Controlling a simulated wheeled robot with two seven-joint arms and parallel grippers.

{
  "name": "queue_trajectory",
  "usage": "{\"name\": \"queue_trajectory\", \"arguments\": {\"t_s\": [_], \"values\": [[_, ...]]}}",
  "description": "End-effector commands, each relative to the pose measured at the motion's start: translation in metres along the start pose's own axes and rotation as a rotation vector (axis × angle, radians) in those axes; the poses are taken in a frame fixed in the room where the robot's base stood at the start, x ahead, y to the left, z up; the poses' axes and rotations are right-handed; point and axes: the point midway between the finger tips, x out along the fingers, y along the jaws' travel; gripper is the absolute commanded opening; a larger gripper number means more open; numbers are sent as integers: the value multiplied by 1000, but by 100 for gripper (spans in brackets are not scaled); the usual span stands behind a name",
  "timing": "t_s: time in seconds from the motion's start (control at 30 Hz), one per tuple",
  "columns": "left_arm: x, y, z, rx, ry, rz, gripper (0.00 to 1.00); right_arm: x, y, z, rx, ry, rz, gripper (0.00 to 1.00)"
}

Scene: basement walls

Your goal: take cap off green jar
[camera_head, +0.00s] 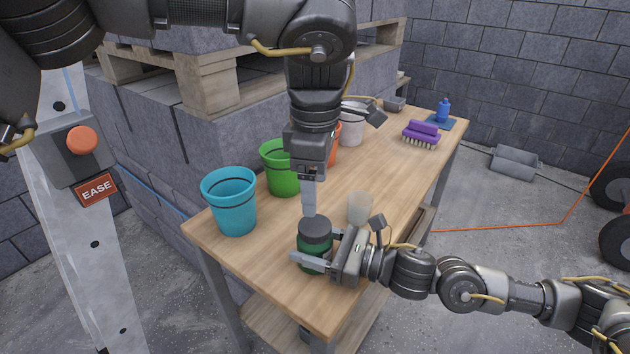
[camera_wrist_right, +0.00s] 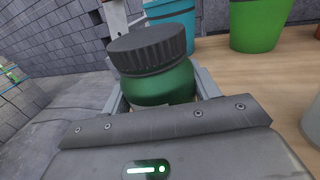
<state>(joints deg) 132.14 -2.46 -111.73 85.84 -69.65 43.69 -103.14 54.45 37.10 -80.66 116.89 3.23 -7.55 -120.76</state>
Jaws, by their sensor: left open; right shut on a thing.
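The green jar (camera_head: 314,252) stands upright near the front end of the wooden table, with its dark ribbed cap (camera_head: 315,231) on top. In the right wrist view, the jar (camera_wrist_right: 162,86) sits between my right fingers, with the cap (camera_wrist_right: 147,48) above them. My right gripper (camera_head: 318,248) comes in from the right and is shut around the jar's body. My left gripper (camera_head: 309,200) points down from above, its fingers just over and behind the cap. It is open and holds nothing. One of its fingers is hidden in the head view.
A cyan bucket (camera_head: 231,203), a green bucket (camera_head: 280,170), an orange bucket (camera_head: 336,145) and a white bucket (camera_head: 351,128) line the table's left side.

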Motion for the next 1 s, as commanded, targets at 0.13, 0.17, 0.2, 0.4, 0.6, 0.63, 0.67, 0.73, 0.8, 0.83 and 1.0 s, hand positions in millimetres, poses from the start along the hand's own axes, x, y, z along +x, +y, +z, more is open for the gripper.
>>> {"name": "queue_trajectory", "arguments": {"t_s": [0.13, 0.17, 0.2, 0.4, 0.6, 0.63, 0.67, 0.73, 0.8, 0.83, 1.0], "values": [[0, 0, 0, 240, 0, -1, 72, 0, 0, 0, 0, -1, 0, 0], [0, 0, 0, 277, 0, -1, 72, 0, 0, 0, 0, -1, 0, 0], [0, 0, 0, 319, 1, -1, 72, 0, 0, 0, 0, -1, 0, 0], [0, 0, 0, 428, 1, -1, 72, 0, 0, 1, 0, -1, 0, 0], [5, 0, -1, 435, 1, -2, 72, 0, 0, 0, 0, -1, 0, 0], [8, 0, -1, 435, 1, -2, 72, 0, 0, 0, 0, -1, 0, 0], [11, 0, -1, 435, 1, -3, 72, 0, 0, 0, 0, -1, 0, 0], [22, 0, -1, 436, 0, -5, 72, 0, 0, 1, 0, -1, 0, 0], [33, -1, -1, 435, -1, -5, 72, 0, 0, 1, 0, -1, 0, 0], [38, 0, -1, 435, 0, -5, 72, 0, 0, 1, 0, -1, 0, 0], [62, 0, -1, 434, 0, -4, 72, 0, 0, 1, 0, -1, 0, 0]]}}
